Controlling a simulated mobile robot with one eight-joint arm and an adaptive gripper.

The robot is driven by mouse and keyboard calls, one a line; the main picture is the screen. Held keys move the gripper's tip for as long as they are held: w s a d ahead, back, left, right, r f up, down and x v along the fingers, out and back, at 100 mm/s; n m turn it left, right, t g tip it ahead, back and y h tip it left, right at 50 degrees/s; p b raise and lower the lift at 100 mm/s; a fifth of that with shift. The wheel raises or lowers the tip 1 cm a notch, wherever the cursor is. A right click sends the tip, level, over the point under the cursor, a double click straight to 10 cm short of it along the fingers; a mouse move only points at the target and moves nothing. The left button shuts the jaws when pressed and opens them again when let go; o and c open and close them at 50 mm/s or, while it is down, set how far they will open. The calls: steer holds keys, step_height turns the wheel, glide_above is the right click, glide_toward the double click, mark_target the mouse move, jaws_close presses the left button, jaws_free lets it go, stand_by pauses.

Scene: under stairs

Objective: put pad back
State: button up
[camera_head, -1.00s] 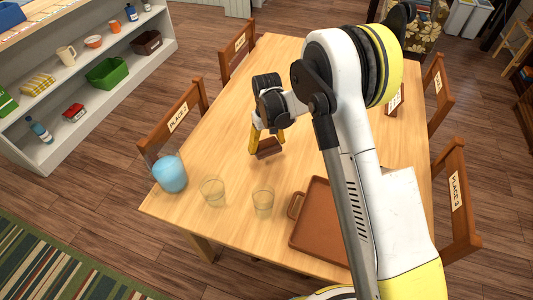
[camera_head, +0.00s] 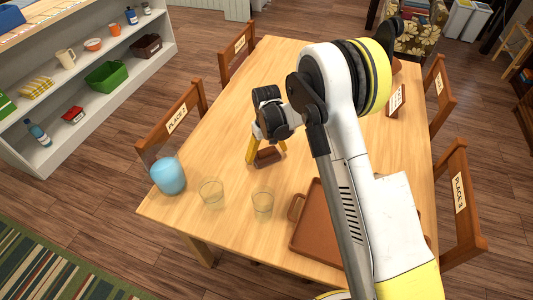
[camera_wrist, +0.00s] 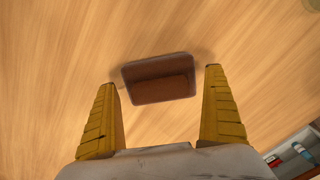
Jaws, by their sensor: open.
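A small brown block-like thing, which looks like the pad (camera_head: 267,156), is on or just above the wooden table top. In the wrist view the pad (camera_wrist: 158,88) shows as a brown rectangle with a darker, rounded edge behind it; I cannot tell whether that edge is a separate part. My gripper (camera_head: 268,154) is open above the table, its yellow fingers pointing down on either side of the pad. In the wrist view clear gaps show between the pad and both fingers of my gripper (camera_wrist: 160,80).
The table (camera_head: 225,130) also bears a blue cup (camera_head: 168,176), two clear glasses (camera_head: 211,194) (camera_head: 262,204), and a brown tray (camera_head: 312,235) partly behind my arm. Labelled chairs (camera_head: 172,125) surround it. Shelves (camera_head: 90,95) stand at left. Table left of my gripper is clear.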

step_height(320, 180, up, 12)
steer(key=p, duration=0.4)
steer(key=shift+r, duration=0.25)
step_height(320, 180, up, 8)
steer(key=f+t, duration=0.1)
glide_above(267, 149)
steer(key=s+d, duration=0.2)
steer(key=d, duration=0.1)
steer(key=s+d+r+m+t, duration=0.2)
steer(key=s+d+r, duration=0.45)
steer(key=r, duration=0.45)
steer(key=s+d+r+m+t, duration=0.1)
steer(key=s+d, duration=0.3)
steer(key=s, duration=0.5)
steer(key=s+d+r+m+t, duration=0.2)
steer(key=s+d+t, duration=0.1)
steer(key=s, duration=0.6)
steer(key=shift+s+d+r, duration=0.3)
steer(key=shift+s+d, duration=0.1)
steer(key=shift+d, duration=0.35)
